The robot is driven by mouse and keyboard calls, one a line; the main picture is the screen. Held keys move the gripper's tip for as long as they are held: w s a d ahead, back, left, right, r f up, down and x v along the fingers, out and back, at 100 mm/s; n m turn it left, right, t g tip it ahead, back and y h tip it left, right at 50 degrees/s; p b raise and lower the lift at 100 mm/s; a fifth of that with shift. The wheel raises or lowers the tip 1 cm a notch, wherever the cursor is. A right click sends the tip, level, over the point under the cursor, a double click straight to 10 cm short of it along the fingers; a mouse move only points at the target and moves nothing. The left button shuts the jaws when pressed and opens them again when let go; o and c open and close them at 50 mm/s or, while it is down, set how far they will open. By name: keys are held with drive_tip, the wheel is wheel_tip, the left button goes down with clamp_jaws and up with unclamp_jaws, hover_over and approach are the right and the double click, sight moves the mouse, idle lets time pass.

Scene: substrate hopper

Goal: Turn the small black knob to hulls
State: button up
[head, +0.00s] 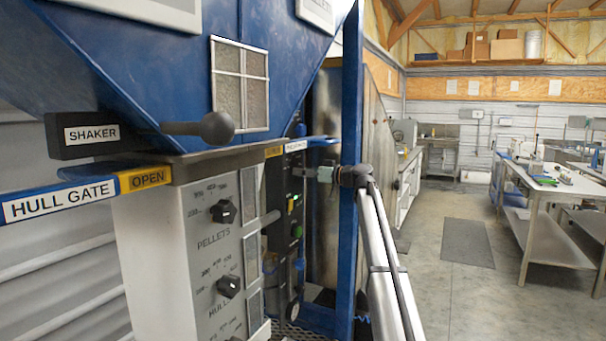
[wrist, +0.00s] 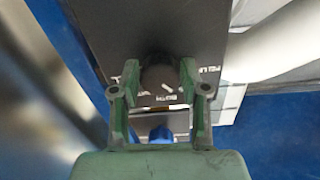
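The small black knob (wrist: 158,74) is on a black panel (wrist: 105,28) in the wrist view. It has a pale mark on its lower right. White lettering surrounds it: "BOTH" below and "PELLE..." at right; the lettering at left is mostly hidden by a finger. My gripper (wrist: 159,80) has its green fingers on either side of the knob. I cannot tell whether they touch it. In the head view my gripper (head: 322,173) is at the black panel (head: 281,196), seen side-on; the small knob cannot be made out there.
A grey box with larger black knobs (head: 224,211) for pellets and hulls stands left of the panel. The shaker lever (head: 215,128) and hull gate bar (head: 60,205) stick out nearby. The floor at right is open.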

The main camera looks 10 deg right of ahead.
drive_tip(key=shift+o, duration=0.7)
drive_tip(key=shift+d, duration=0.1)
drive_tip(key=v, duration=1.1)
drive_tip(key=shift+s+d, duration=0.25)
drive_tip(key=shift+d, duration=0.05)
